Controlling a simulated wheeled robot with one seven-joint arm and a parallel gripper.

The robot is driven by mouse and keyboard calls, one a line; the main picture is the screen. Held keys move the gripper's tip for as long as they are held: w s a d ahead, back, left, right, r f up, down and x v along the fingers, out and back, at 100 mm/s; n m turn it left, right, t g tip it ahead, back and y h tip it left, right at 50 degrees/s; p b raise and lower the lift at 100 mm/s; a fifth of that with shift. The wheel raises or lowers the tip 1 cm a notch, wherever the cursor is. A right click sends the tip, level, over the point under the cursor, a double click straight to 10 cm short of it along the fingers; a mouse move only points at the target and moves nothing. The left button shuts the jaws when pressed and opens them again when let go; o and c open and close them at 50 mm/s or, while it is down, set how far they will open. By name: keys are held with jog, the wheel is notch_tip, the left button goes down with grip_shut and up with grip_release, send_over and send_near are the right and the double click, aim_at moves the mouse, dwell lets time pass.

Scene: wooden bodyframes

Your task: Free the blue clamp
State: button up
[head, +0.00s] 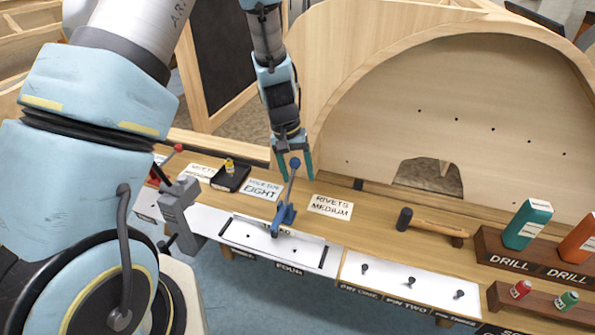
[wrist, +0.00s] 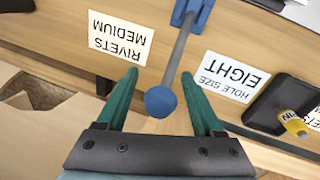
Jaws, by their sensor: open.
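The blue clamp (head: 285,213) stands on the white plate marked FOUR, its grey lever upright with a blue ball knob (head: 295,162) on top. In the wrist view the knob (wrist: 160,101) sits between the green fingertips, and the lever runs up to the blue base (wrist: 192,10). My gripper (head: 294,171) is open, with one finger on each side of the knob; it also shows in the wrist view (wrist: 160,95). Whether either finger touches the knob I cannot tell.
A RIVETS MEDIUM card (head: 331,206) and a HOLE SIZE EIGHT card (head: 261,189) lie on the bench. A black tray (head: 231,178) holds a yellow item. A hammer (head: 430,226), drill boxes (head: 528,224) and a pin plate (head: 410,281) lie right. A grey vise-like clamp (head: 181,212) stands left.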

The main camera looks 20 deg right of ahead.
grip_shut()
dwell(0.6)
dwell(0.9)
